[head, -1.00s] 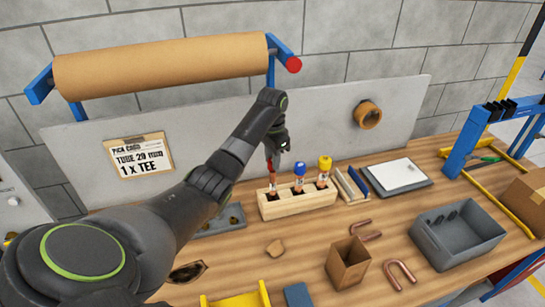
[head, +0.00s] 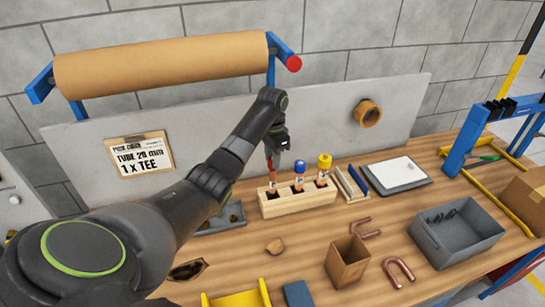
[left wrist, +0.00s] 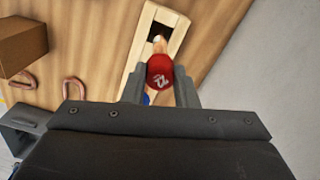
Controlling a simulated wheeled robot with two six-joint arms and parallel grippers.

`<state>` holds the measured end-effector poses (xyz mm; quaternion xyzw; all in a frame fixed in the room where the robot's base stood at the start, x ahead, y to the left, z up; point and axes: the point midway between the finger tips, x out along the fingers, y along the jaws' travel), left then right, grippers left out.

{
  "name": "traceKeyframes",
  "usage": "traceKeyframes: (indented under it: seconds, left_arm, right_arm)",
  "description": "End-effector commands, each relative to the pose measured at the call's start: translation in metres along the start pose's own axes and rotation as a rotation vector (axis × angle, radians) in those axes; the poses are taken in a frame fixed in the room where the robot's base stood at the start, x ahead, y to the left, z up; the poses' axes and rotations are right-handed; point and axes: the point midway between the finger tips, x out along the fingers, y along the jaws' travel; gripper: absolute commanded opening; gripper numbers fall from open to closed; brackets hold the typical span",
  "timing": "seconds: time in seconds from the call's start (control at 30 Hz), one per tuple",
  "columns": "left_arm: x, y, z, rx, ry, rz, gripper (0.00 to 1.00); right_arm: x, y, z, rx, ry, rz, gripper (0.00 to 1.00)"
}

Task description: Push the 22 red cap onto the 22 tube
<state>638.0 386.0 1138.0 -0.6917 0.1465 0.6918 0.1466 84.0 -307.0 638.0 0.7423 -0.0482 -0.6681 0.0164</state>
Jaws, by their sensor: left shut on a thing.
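My left gripper (head: 271,160) is above the left slot of the wooden rack (head: 300,206). It is shut on the red cap (left wrist: 160,72), which shows a white "22" between its fingers in the left wrist view. A copper tube (head: 272,187) stands upright in the left slot, directly below the cap. The cap is in line with the tube top, but the fingers hide how far it sits on it. In the rack, a blue cap (head: 299,166) and a yellow cap (head: 324,161) top the other two tubes. My right gripper is out of view.
A grey tray (head: 224,220) lies left of the rack. A cardboard box (head: 347,262), copper bends (head: 398,272) and a grey bin (head: 457,246) are nearer the front right. A grey board (head: 210,135) stands behind.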

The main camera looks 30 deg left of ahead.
Motion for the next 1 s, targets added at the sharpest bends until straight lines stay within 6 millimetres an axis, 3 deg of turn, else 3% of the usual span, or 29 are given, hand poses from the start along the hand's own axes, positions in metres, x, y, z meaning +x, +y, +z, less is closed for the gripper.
traceKeyframes:
  seconds: [1.0]
  left_arm:
    - [0.015, 0.0, 0.0, 0.0, 0.0, 0.0, 0.05]
  right_arm:
    - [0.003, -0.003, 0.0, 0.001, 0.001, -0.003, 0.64]
